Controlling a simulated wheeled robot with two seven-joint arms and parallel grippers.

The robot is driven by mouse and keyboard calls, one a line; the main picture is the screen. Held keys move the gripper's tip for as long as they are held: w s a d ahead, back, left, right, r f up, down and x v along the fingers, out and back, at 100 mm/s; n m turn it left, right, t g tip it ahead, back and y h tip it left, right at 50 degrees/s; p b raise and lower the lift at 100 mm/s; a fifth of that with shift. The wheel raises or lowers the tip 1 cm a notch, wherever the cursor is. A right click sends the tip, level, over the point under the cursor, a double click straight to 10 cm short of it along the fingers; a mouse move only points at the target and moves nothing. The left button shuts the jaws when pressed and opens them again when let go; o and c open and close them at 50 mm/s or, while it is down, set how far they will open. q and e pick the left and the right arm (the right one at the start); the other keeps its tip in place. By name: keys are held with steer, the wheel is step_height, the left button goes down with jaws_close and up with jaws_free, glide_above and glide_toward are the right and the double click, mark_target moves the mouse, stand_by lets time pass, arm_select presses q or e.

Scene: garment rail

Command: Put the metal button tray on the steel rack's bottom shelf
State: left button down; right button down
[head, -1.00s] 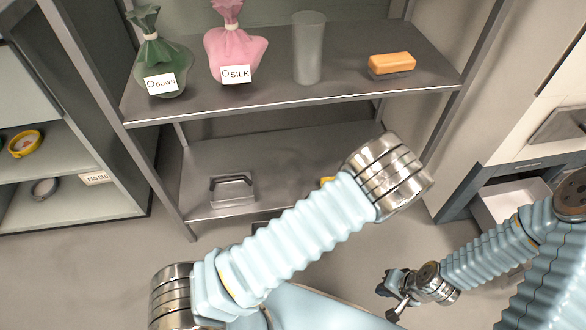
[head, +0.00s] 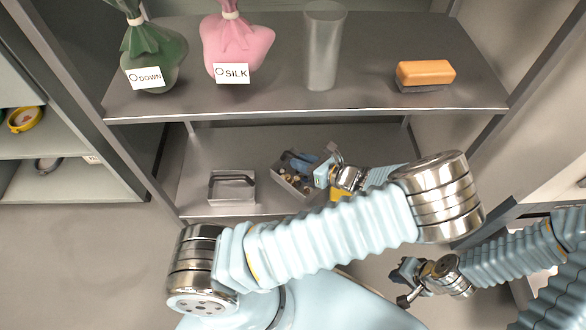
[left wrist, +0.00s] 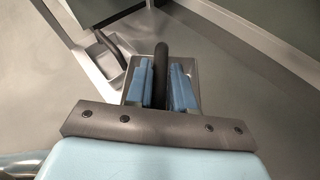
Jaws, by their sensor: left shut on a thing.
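The metal button tray (head: 284,186), with small buttons inside, is over the front part of the steel rack's bottom shelf (head: 235,145). I cannot tell whether its base touches the shelf. My left gripper (head: 318,170) is shut on the tray's handle. In the left wrist view the dark handle (left wrist: 161,62) stands between the blue fingers, with the tray's rim (left wrist: 193,66) around them. My left arm passes in front of the shelf. My right gripper (head: 408,284) is low at the right, away from the rack; its jaw gap is unclear.
Another handled metal tray (head: 232,188) stands on the bottom shelf to the left. A yellow item (head: 342,195) is partly hidden by my arm. The shelf above holds a green sack (head: 155,60), a pink sack (head: 238,45), a tumbler (head: 323,50) and an orange-topped brush (head: 426,73).

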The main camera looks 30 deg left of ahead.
mark_target(287, 168)
arm_select(q)
steer(key=a+f, duration=0.2)
steer(key=w+a+f+b, duration=0.1)
steer(key=a+f, duration=0.1)
steer(key=f, duration=0.1)
steer(key=shift+w+a+f, duration=0.1)
steer(key=shift+f, duration=0.05)
steer(key=f, duration=0.3)
steer(key=shift+w+a+f+b, duration=0.1)
steer(key=shift+a+f+b, duration=0.1)
steer(key=shift+f+b, duration=0.15)
steer(key=c, duration=1)
jaws_free()
steer(key=p+v, duration=0.1)
steer(key=v, duration=1.1)
